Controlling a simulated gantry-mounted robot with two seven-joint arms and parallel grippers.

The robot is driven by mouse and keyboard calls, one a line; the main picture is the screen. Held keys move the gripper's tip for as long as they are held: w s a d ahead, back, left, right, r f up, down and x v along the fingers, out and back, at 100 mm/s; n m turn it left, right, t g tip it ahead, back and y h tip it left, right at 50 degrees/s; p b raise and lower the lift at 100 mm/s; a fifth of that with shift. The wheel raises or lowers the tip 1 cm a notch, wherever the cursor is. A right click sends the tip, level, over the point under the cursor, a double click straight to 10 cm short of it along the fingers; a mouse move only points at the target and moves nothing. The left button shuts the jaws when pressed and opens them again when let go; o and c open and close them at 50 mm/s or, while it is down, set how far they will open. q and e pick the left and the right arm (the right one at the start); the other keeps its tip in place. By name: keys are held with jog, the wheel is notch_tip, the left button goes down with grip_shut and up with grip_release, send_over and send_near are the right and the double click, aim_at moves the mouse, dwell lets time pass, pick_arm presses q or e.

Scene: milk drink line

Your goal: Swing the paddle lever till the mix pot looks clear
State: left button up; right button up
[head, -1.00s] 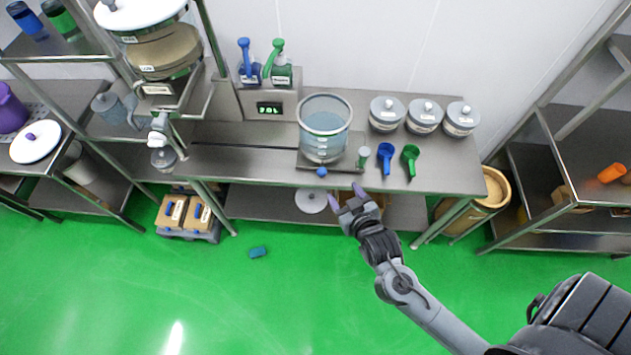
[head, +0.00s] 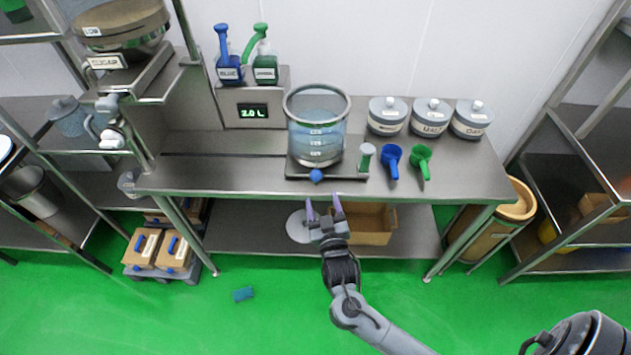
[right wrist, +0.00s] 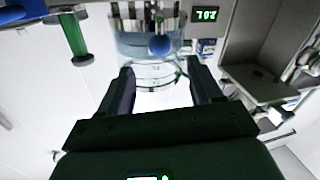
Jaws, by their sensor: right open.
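The mix pot (head: 316,135) is a clear vessel of pale bluish liquid on a dark base on the steel bench. Its liquid looks slightly hazy. A blue ball knob (head: 316,176) sits at the base's front edge; I take it for the paddle lever's end. It also shows in the right wrist view (right wrist: 159,45). My right gripper (head: 323,205) is open and empty, in front of and apart from the knob. In the right wrist view its fingers (right wrist: 160,78) stand either side of the knob's line. My left gripper is not in view.
A pale-topped green handle (head: 366,157) stands right of the pot, then a blue scoop (head: 391,160) and green scoop (head: 421,160). Lidded jars (head: 430,117) line the back. The display (head: 253,112) reads 2.0 L. The bench's left part is clear.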

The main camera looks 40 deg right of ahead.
aim_at(317, 181)
jog(key=b+x, duration=0.1)
jog(key=x, duration=0.9)
jog(key=shift+w+d, duration=0.1)
jog(key=shift+w, duration=0.05)
grip_shut()
